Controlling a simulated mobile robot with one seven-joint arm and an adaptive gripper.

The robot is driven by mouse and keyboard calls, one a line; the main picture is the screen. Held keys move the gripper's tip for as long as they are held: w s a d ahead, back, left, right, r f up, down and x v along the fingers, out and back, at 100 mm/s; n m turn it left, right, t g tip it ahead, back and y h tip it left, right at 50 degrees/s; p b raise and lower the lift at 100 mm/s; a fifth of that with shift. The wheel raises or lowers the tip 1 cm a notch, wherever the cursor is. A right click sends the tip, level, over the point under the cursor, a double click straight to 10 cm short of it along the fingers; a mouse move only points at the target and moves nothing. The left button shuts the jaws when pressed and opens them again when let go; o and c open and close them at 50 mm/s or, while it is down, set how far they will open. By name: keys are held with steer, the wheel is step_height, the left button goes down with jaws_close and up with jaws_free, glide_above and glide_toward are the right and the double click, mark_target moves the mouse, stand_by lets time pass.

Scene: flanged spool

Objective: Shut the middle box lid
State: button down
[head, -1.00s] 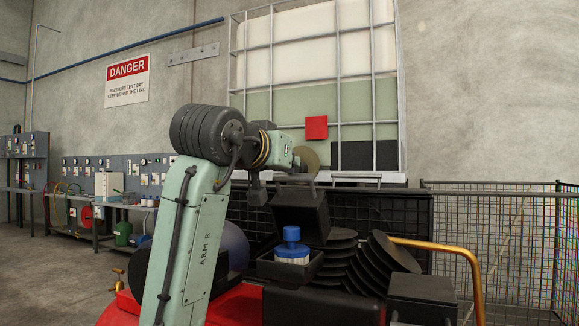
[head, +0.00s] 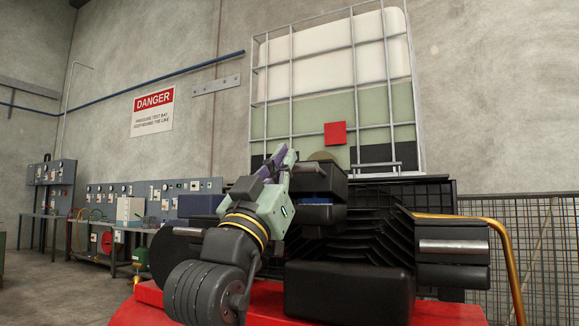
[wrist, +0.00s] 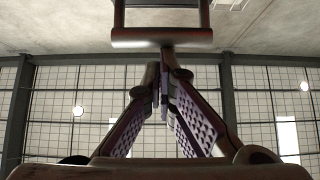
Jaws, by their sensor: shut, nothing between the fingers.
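The middle box (head: 320,216) is black and sits in the centre of the head view. Its black lid (head: 325,181) is above it, not closed down; its exact angle is unclear from this low view. A strip of blue cap (head: 314,198) shows between lid and box. My gripper (head: 287,153) is at the left of the lid, purple fingers pointing up; whether it touches the lid is unclear. In the wrist view my gripper (wrist: 163,85) has its fingertips together with nothing between them. A dark red-brown bar (wrist: 162,38) crosses above the tips; I cannot tell what it belongs to.
Black ribbed plates (head: 380,235) fan out right of the middle box. A dark box with a grey strip (head: 453,246) and a yellow rail (head: 505,250) are farther right. A caged tank (head: 340,90) stands behind. Workbenches (head: 110,225) line the left wall.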

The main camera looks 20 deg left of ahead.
steer(key=shift+f+b, duration=0.75)
steer(key=shift+f, duration=0.75)
